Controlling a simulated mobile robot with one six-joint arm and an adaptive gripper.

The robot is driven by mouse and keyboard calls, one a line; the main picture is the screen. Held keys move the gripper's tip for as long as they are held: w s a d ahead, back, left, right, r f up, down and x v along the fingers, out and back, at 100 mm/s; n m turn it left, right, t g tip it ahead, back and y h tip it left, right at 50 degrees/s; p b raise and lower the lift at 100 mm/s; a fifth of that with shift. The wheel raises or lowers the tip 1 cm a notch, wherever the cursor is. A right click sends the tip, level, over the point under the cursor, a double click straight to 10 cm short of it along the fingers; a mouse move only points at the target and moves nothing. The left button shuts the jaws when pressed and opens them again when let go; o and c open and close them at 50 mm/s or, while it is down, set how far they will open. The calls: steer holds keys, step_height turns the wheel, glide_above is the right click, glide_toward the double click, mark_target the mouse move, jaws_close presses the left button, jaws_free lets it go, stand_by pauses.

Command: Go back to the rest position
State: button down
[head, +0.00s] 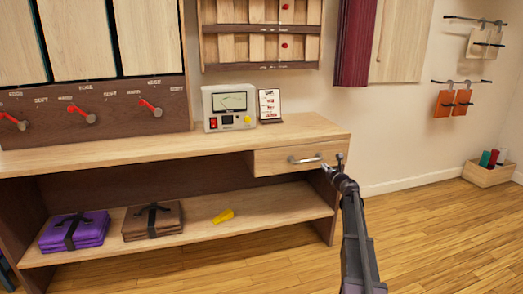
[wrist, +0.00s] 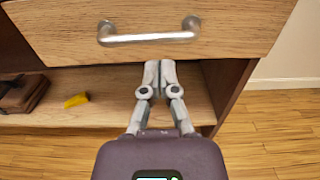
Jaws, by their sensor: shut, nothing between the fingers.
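My gripper (wrist: 160,66) is shut and empty in the wrist view, its fingertips together just below the handle of a wooden drawer. It also shows in the head view (head: 332,165), close to the right end of the drawer handle. The drawer (head: 290,157) is at the right end of the desk and looks closed or nearly so. Its metal handle (wrist: 149,36) is a horizontal bar, and my fingertips appear apart from it. I cannot tell the exact gap in depth.
The desk top (head: 130,146) carries a meter box (head: 228,107) and a small card stand (head: 270,105). On the lower shelf (head: 200,222) lie a purple folded bundle (head: 75,230), a brown one (head: 152,220) and a yellow object (head: 223,216).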

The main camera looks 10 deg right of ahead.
steer(key=s+a+f+n+g+y, duration=0.25)
steer(key=s+a+n, duration=0.35)
steer(key=a, duration=0.4)
steer(key=s+a+f+n+g+y+p, duration=0.1)
steer(key=s+a+f+n+g, duration=0.3)
steer(key=a+n, duration=0.5)
steer(key=s+a+f+n+g+y, duration=0.25)
steer(key=s+a+n, duration=0.25)
steer(key=a, duration=0.5)
steer(key=s+a+f+n+g+h+p, duration=0.1)
steer(key=s+a+f+n+g+h, duration=0.15)
steer(key=s+n, duration=0.4)
steer(key=s+a+f+n+g+h, duration=0.2)
steer(key=s+n+g, duration=0.2)
steer(key=s, duration=0.6)
steer(key=s+a+f+n+g+h+p, duration=0.1)
steer(key=s+a+f+n+g+h, duration=0.15)
steer(key=s+n, duration=0.45)
step_height(320, 180, up, 37)
steer(key=s+m+p, duration=0.1)
steer(key=m+p, duration=0.1)
steer(key=p, duration=3.5)
steer(key=shift+s+a+r, duration=0.15)
